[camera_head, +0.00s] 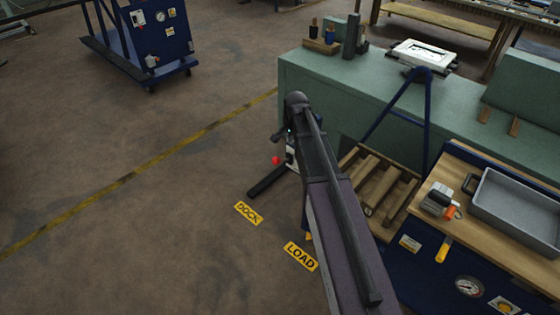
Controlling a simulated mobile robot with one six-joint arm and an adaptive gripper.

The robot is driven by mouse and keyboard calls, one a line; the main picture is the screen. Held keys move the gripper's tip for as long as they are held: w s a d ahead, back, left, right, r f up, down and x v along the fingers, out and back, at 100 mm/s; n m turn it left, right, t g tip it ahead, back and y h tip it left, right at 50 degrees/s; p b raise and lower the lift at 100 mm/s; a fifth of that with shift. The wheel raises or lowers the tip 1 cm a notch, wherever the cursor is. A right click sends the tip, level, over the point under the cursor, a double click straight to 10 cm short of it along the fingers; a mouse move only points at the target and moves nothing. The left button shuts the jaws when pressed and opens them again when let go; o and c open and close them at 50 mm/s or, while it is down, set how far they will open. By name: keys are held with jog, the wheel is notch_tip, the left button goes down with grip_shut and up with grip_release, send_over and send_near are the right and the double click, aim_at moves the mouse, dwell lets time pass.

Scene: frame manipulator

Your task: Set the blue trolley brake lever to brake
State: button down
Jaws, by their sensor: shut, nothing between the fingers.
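My arm reaches up from the bottom middle, and its wrist hides much of what is below it. My gripper (281,136) shows only in small part at the far end; it is shut and empty. A red ball knob (276,160) is just below it, beside a pale part; I cannot tell whether they touch. A blue trolley (165,35) with a gauge, labels and small wheels stands at the top left, far from my gripper. Another blue-fronted unit (420,275) with a wooden top and a yellow handle (443,249) is at the lower right. Which lever is the brake is unclear.
A dark bar (268,181) lies low by the floor labels DOCK (248,213) and LOAD (300,256). A green bench (315,85) and a wooden slatted rack (380,185) stand right of my arm. A grey tray (515,205) sits on the wooden top. The left floor is open.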

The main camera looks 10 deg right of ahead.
jog(key=shift+w+d+f+m, duration=0.15)
jog(key=shift+w+m, duration=0.15)
jog(key=shift+w, duration=0.4)
jog(key=shift+f, duration=0.15)
jog(key=b, duration=1)
send_over(280, 160)
jog(key=s+d, duration=0.2)
jog(key=d, duration=0.1)
jog(key=s+x, duration=0.2)
jog(key=x, duration=0.7)
jog(key=a+f+b, duration=0.1)
jog(key=w+a+f+b, duration=0.1)
jog(key=f, duration=0.1)
jog(key=shift+w+a+f+b, duration=0.15)
jog(key=shift+a+f+b, duration=0.1)
jog(key=shift+a+b, duration=0.1)
